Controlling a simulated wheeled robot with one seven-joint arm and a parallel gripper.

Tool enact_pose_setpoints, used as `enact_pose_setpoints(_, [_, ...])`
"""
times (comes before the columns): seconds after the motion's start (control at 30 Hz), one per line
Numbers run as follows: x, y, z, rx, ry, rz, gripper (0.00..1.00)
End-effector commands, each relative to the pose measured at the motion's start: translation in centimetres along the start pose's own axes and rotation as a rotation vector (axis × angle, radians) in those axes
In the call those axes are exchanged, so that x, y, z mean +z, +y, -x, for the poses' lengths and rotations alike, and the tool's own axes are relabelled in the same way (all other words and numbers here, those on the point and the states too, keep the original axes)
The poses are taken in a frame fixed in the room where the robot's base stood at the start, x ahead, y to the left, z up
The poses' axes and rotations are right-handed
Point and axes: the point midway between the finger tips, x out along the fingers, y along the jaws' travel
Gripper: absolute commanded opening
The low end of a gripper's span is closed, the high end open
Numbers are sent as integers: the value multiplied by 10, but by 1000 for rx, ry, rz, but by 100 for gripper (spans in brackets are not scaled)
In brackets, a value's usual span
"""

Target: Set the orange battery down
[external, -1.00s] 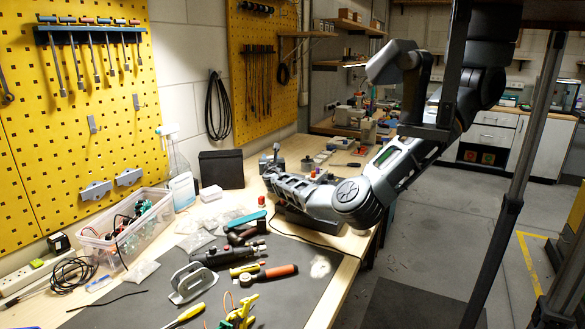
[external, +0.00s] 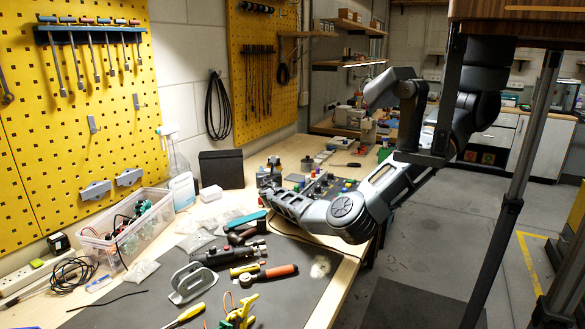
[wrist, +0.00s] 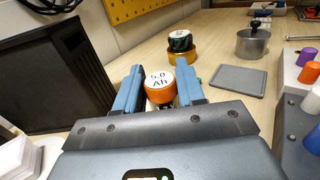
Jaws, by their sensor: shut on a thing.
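The orange battery (wrist: 160,87) is between the two blue fingers of my gripper (wrist: 160,88) in the wrist view. Its white top reads "5.0 Ah". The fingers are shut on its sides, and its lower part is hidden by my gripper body. I cannot tell whether its underside touches the bench. In the external view my gripper (external: 268,174) is low over the far part of the wooden bench, right of the black box (external: 221,169). The battery is not clear there.
Beyond the battery stands an orange, black and green stacked item (wrist: 180,46). A metal pot (wrist: 252,43) and a flat grey pad (wrist: 239,77) are to its right. Several coloured knobs stand on a pale block (wrist: 293,75). Bare wood lies between the battery and the pad.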

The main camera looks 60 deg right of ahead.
Motion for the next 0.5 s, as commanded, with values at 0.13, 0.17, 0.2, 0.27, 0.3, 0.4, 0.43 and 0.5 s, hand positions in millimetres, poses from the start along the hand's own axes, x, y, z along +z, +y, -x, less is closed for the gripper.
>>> enact_pose_setpoints(0.13, [-5, 0, 0, 1, 0, 0, 4])
enact_pose_setpoints(0.17, [-6, 0, 0, 1, 0, 0, 4])
enact_pose_setpoints(0.2, [-7, 0, 0, 1, 0, 1, 4])
enact_pose_setpoints(0.27, [-9, 0, 0, 1, 0, 1, 4])
enact_pose_setpoints(0.3, [-10, 0, 0, 1, 0, 1, 4])
enact_pose_setpoints(0.4, [-13, 0, 0, 0, 1, 1, 4])
enact_pose_setpoints(0.43, [-13, 0, 0, 0, 1, 1, 4])
enact_pose_setpoints(0.5, [-13, -1, 0, 0, 2, 1, 40])
